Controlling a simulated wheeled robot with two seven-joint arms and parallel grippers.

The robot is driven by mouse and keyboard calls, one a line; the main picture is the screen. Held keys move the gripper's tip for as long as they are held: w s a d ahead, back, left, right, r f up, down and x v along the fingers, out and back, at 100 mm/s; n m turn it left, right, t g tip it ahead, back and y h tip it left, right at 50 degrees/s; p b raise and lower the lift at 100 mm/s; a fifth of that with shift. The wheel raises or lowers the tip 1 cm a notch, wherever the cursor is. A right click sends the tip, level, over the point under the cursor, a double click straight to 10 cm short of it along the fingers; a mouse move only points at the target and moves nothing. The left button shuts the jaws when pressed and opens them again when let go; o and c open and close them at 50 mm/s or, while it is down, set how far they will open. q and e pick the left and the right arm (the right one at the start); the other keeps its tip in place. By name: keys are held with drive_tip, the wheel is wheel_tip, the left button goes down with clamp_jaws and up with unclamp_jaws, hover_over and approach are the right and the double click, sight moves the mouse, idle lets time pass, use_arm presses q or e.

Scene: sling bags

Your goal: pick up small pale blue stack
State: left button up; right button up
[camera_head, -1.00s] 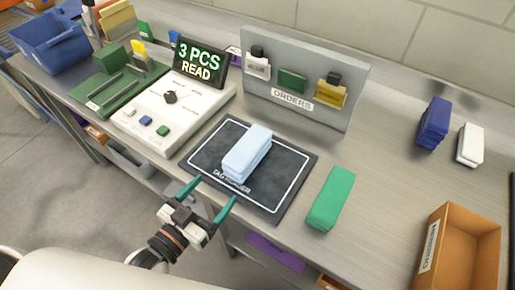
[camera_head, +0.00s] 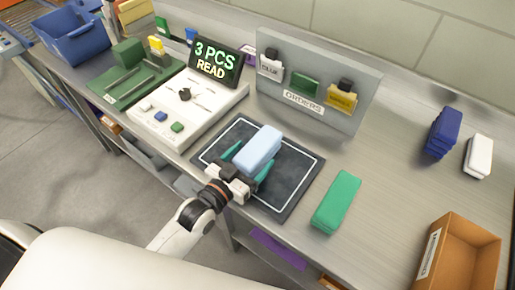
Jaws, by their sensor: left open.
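The small pale blue stack (camera_head: 259,149) lies on the dark mat (camera_head: 291,187) with the white border, in the middle of the head view. My left gripper (camera_head: 248,164) is open, with its green fingers at the stack's near end, one to each side. The finger tips are partly hidden by the stack, and I cannot tell whether they touch it. My right gripper is not in the view.
A green block (camera_head: 337,202) lies right of the mat. A white panel (camera_head: 178,110) with the "3 PCS READ" display (camera_head: 215,62) is left. The grey orders board (camera_head: 313,85) stands behind. Blue (camera_head: 442,132) and white (camera_head: 478,156) stacks lie right.

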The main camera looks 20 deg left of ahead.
use_arm(q)
drive_tip(key=shift+w+d, duration=0.2)
drive_tip(key=shift+w, duration=0.25)
drive_tip(key=shift+s, duration=0.1)
drive_tip(key=shift+c, duration=0.3)
drive_tip(key=c, duration=1.1)
